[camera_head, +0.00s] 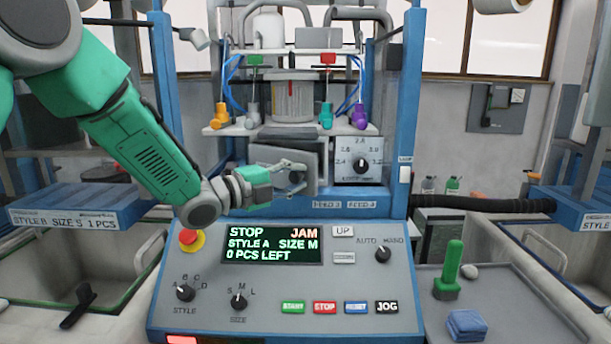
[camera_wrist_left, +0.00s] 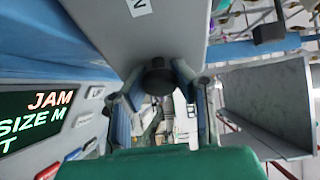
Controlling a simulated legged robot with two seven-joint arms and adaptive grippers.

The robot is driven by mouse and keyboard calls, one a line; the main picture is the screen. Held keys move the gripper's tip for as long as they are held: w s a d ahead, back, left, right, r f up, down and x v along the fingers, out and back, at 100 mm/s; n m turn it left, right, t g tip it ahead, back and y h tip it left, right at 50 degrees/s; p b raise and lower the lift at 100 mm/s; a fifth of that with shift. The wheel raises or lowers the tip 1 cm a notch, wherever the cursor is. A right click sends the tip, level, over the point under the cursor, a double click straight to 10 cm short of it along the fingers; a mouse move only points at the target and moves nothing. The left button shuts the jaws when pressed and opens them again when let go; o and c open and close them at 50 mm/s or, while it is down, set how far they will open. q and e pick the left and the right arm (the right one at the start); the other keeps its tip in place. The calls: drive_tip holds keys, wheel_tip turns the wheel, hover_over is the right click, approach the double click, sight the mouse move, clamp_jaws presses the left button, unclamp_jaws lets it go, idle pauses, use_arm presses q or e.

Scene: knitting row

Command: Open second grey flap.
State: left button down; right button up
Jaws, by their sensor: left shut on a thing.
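A grey flap (camera_head: 275,152) is on the machine's front, left of the numbered dial, and looks tilted out from the machine. My left gripper (camera_head: 297,177) is in front of it, with its fingers on the flap's knob. In the left wrist view, the fingers (camera_wrist_left: 161,92) are closed around a dark round knob (camera_wrist_left: 158,74) on a grey panel (camera_wrist_left: 175,35). The gripper hides part of the flap, and what lies behind it is not visible. I cannot tell from the picture which flap number this is. My right gripper is not in view.
The numbered dial (camera_head: 361,162) is close right of the flap. The control panel below has a screen (camera_head: 272,243) reading STOP and JAM, and a red button (camera_head: 191,240). Blue posts (camera_head: 404,130) flank the machine.

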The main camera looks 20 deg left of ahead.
use_arm(q)
drive_tip(key=s+a+m+g+h, duration=0.5)
drive_tip(key=s+m+g, duration=0.1)
drive_tip(key=g, duration=0.1)
drive_tip(key=shift+a+f+h, duration=0.2)
drive_tip(key=shift+h, duration=0.2)
drive_tip(key=shift+s, duration=0.1)
drive_tip(key=c, duration=1.3)
unclamp_jaws()
drive_tip(key=shift+o, duration=0.2)
drive_tip(key=shift+w+a, duration=0.1)
drive_tip(key=shift+w, duration=0.1)
